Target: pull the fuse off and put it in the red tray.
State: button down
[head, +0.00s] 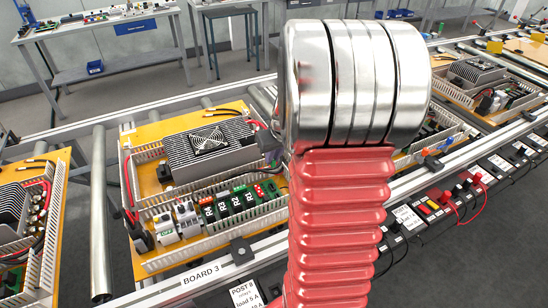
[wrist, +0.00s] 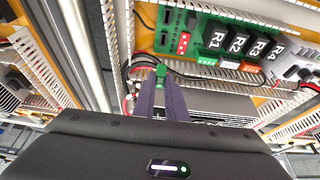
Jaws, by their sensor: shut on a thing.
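In the wrist view my gripper (wrist: 163,78) has its two long dark fingers close together, with a small green piece (wrist: 161,71) between the tips. The piece looks like the fuse. The fingertips are over the wiring duct and wires of a board, below the green relay card (wrist: 225,40). I cannot tell whether the piece is still seated or free. In the head view my arm hides much of the middle and right, and the gripper's tips are not clear there. I see no red tray in either view.
The yellow board (head: 150,131) carries a finned heat sink with a fan (head: 208,141), slotted ducts (head: 220,231) and black relays (head: 222,206). Other boards sit left and right on the roller conveyor. A metal rail (head: 200,277) runs along the front. Benches stand behind.

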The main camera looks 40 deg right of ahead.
jog(key=shift+r, duration=0.3)
jog(key=shift+r, duration=0.35)
jog(key=shift+r, duration=0.7)
jog(key=shift+r, duration=0.3)
jog(key=w+a+f+n, duration=0.1)
jog(key=w+a, duration=0.2)
jog(key=a, duration=0.7)
jog(key=w+a+f+n, duration=0.1)
jog(key=w+a, duration=0.3)
jog(key=a, duration=0.6)
jog(key=w+a+f+n+y, duration=0.1)
jog(key=w+a+f, duration=0.2)
jog(key=a, duration=0.8)
jog(key=shift+w+f, duration=0.2)
jog(key=shift+w, duration=0.5)
